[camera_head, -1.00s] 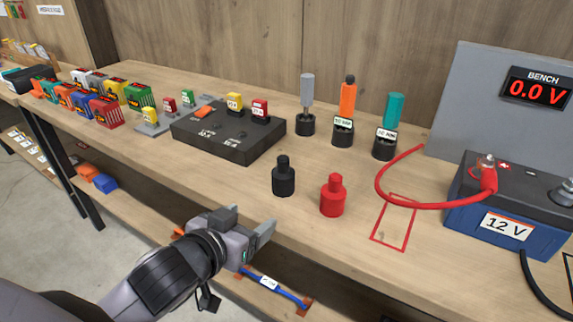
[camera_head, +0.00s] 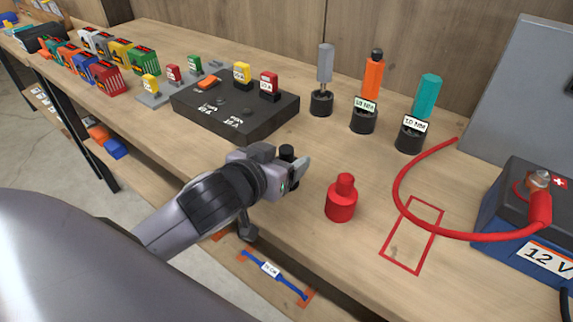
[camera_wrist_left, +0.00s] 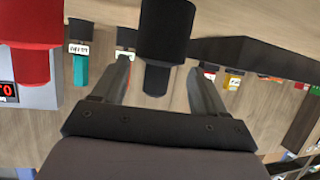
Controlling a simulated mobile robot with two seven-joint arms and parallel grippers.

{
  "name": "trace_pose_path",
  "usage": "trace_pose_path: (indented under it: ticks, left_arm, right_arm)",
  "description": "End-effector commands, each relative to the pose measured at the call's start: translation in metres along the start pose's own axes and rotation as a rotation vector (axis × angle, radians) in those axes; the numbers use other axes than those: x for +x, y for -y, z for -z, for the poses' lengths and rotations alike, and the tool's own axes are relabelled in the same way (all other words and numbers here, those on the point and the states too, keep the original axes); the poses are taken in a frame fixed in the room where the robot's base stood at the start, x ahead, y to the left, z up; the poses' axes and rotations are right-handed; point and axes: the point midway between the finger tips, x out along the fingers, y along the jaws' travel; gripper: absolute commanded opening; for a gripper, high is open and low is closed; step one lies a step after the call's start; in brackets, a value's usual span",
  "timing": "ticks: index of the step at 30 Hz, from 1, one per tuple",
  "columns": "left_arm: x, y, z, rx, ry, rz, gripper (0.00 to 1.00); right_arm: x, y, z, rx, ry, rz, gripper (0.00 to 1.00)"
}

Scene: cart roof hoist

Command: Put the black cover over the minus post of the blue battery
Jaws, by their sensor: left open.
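The black cover (camera_head: 287,152) stands on the bench, mostly hidden behind my left gripper (camera_head: 284,168) in the head view; its knob shows. In the left wrist view the black cover (camera_wrist_left: 165,32) has its narrow knob between the two spread fingers of my left gripper (camera_wrist_left: 160,88). The fingers are open, with a gap on each side of the knob. The blue battery (camera_head: 492,222), labelled 12 V, is cut off by the right edge. A red cable clamp sits at its plus post (camera_head: 539,180). Its minus post is out of frame. My right gripper is not in view.
A red cover (camera_head: 341,200) stands just right of my left gripper, and shows in the wrist view (camera_wrist_left: 30,30). A red cable (camera_head: 430,233) curves past the empty red-outlined rectangle (camera_head: 390,252). A black fuse block (camera_head: 232,120) and several socket tools (camera_head: 363,118) stand behind.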

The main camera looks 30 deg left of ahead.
Motion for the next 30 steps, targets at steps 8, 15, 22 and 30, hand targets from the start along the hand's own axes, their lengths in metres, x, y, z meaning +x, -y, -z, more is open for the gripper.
trace_pose_path:
  ticks: [8, 15, 22, 30]
  left_arm:
    - [0.03, -0.003, 0.002, 0.001, 0.001, 0.001, 0.73]
    - [0.033, -0.003, 0.002, 0.0, 0.0, -0.001, 0.73]
    - [0.033, -0.003, 0.001, 0.0, 0.001, 0.0, 0.23]
    - [0.033, -0.003, -0.001, 0.001, 0.008, 0.001, 0.04]
  right_arm:
    - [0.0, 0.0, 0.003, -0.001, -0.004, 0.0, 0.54]
    - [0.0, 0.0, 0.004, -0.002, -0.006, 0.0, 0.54]
    - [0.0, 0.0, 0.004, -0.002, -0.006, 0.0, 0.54]
    - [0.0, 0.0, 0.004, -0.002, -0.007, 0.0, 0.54]
